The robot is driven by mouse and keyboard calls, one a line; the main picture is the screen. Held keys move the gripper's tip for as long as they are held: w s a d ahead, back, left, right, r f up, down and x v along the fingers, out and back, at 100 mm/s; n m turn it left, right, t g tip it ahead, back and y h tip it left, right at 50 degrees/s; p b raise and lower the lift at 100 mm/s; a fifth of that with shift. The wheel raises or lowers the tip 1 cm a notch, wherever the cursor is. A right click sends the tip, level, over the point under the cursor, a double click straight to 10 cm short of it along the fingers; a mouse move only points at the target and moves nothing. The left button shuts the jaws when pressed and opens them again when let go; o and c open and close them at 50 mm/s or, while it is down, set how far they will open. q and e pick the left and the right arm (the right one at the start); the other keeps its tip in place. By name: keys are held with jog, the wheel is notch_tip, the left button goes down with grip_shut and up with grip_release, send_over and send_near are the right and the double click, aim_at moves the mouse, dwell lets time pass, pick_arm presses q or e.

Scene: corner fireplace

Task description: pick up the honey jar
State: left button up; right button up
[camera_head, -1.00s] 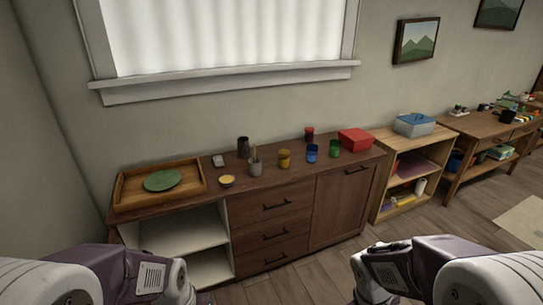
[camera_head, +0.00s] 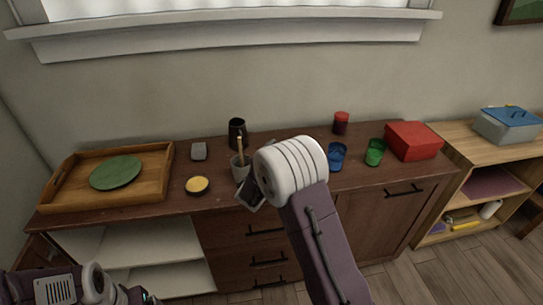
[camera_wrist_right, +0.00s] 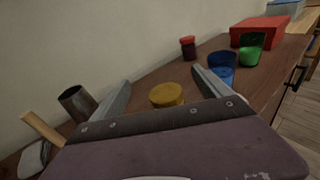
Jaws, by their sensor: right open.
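The honey jar, which I take to be the short yellow round jar (camera_wrist_right: 167,95), stands on the brown cabinet (camera_head: 215,208). In the head view it is hidden behind my right arm. My right gripper (camera_wrist_right: 161,78) is open, and in the right wrist view the jar's top shows between its two fingers, with a gap on each side. The jar's lower part is hidden by the gripper body; I cannot tell whether they touch.
On the cabinet stand a dark mug (camera_head: 237,132), a yellow-filled bowl (camera_head: 197,185), blue cup (camera_head: 337,157), green cup (camera_head: 375,153), red-lidded jar (camera_head: 341,123) and red box (camera_head: 413,141). A wooden tray (camera_head: 68,188) holds a green plate (camera_head: 115,172).

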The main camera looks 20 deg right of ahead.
jog(key=shift+n, duration=0.3)
jog(key=f, duration=0.1)
jog(key=w+d+f, duration=0.1)
jog(key=f, duration=0.1)
jog(key=w+d+f+b, duration=0.1)
jog(key=f, duration=0.1)
jog(key=shift+w+d+f, duration=0.15)
jog(key=shift+w+d, duration=0.05)
jog(key=shift+w, duration=0.05)
jog(key=shift+w+d, duration=0.15)
jog(key=x, duration=0.4)
jog(key=shift+w+d+f, duration=0.1)
jog(key=shift+w+d, duration=0.1)
jog(key=shift+d, duration=0.1)
jog(key=shift+a, duration=0.1)
jog(key=c, duration=1.9)
